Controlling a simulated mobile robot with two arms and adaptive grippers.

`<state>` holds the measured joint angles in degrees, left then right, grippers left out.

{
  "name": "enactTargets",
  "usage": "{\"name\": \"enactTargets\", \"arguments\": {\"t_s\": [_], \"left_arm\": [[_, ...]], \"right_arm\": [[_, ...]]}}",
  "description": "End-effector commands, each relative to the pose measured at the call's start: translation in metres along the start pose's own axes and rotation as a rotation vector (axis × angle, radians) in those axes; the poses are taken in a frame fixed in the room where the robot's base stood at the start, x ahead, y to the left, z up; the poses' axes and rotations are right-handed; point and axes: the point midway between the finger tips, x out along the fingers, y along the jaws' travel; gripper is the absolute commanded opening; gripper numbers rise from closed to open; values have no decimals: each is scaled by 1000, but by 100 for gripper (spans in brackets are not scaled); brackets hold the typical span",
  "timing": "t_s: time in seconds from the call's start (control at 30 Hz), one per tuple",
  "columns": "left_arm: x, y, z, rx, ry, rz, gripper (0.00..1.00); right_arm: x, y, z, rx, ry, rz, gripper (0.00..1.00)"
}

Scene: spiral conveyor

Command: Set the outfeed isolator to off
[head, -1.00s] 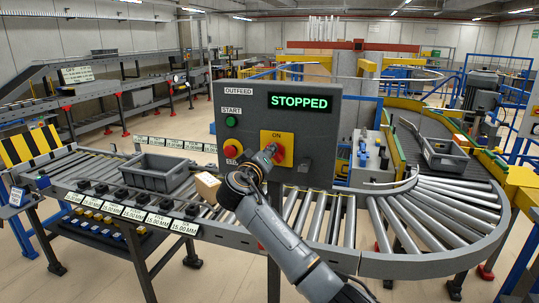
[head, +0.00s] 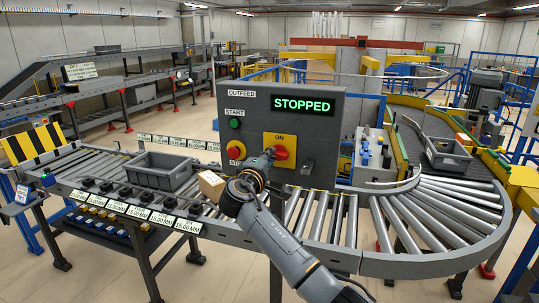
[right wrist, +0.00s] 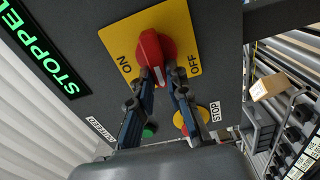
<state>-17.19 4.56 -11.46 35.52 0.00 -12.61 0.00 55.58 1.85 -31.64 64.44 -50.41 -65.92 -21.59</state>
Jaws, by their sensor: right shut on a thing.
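The outfeed isolator is a red rotary knob (head: 281,153) on a yellow plate (head: 287,139) on the grey outfeed panel (head: 318,135). In the right wrist view the red knob (right wrist: 151,47) has a white mark at its near end, and the plate (right wrist: 182,22) reads ON at left and OFF at right. The mark lies between the two words; I cannot tell the exact setting. My right gripper (head: 268,157) is at the plate. In the right wrist view its fingers (right wrist: 163,78) are shut on the knob, one on each side. My left gripper is not in view.
The panel's display (head: 303,104) reads STOPPED. A green start button (head: 235,123) and a red stop button (head: 236,150) sit left of the isolator. A cardboard box (head: 211,185) and a grey tote (head: 160,171) rest on the rollers below and left. A curved roller conveyor (head: 440,222) runs right.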

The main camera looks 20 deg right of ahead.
Motion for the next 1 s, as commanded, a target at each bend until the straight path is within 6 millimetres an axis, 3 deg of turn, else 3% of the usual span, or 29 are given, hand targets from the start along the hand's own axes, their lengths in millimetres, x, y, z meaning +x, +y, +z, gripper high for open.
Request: {"name": "enactTargets", "arguments": {"t_s": [0.7,0.73,0.8,1.0], "left_arm": [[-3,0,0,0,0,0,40],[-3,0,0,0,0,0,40],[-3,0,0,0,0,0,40],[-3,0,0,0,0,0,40]], "right_arm": [[0,-2,0,-71,1,-1,0],[0,-2,0,-71,1,-1,22],[0,-2,0,-71,1,-1,36],[0,-2,0,-70,1,-1,39]]}}
